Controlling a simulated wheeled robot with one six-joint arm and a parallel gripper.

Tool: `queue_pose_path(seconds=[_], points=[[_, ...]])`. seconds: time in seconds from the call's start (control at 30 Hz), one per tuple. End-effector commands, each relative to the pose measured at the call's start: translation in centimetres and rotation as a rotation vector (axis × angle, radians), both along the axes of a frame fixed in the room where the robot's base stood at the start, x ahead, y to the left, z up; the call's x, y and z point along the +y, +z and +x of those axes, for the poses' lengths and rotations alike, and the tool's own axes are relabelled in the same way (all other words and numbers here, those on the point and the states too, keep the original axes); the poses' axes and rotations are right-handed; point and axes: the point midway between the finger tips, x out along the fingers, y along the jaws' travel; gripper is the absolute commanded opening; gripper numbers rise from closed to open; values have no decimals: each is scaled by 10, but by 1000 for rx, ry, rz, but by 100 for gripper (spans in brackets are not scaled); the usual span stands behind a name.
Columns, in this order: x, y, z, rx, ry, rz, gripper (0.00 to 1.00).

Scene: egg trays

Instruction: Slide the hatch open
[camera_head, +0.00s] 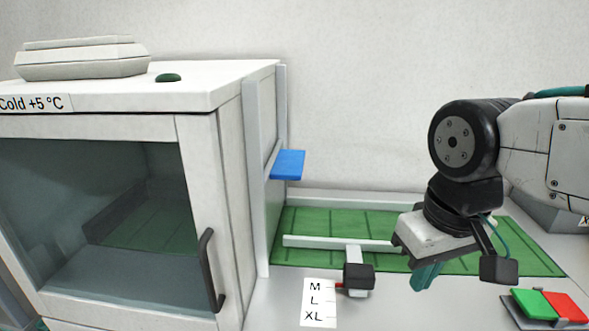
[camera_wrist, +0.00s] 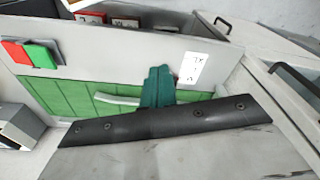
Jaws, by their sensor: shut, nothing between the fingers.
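The hatch (camera_head: 270,140) is in the right side wall of the white cold cabinet, between two upright grey rails, seen at a steep angle. A blue tab (camera_head: 288,164) sticks out from it to the right. I cannot tell from this angle how far the hatch stands open. My gripper (camera_head: 428,275) points down over the green conveyor, well to the right of the blue tab and lower than it. Its teal fingers (camera_wrist: 158,88) are together and empty in the wrist view. The blue tab cannot be made out in the wrist view.
The green conveyor (camera_head: 490,262) has a pale guide bar (camera_head: 320,242) with a black knob (camera_head: 358,276) beside an M, L, XL card (camera_head: 318,302). Green and red buttons (camera_head: 548,306) stand front right. The cabinet's glass door has a dark handle (camera_head: 207,270). Air between tab and gripper is clear.

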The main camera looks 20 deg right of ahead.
Motion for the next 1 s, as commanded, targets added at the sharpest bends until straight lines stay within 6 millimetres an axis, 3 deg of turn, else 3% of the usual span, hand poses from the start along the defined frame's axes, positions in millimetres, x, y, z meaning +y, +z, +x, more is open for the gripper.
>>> queue_pose_path(seconds=[0.17, 0.37, 0.67, 0.87, 1.0], points=[[4, 1, 6, 22, -42, 36, 0], [22, 5, 42, 134, -268, 218, 0], [38, 7, 139, 372, -755, 586, 0], [23, 0, 216, 540, -1078, 831, 0], [-1, -12, 270, 659, -1295, 1001, 0]])
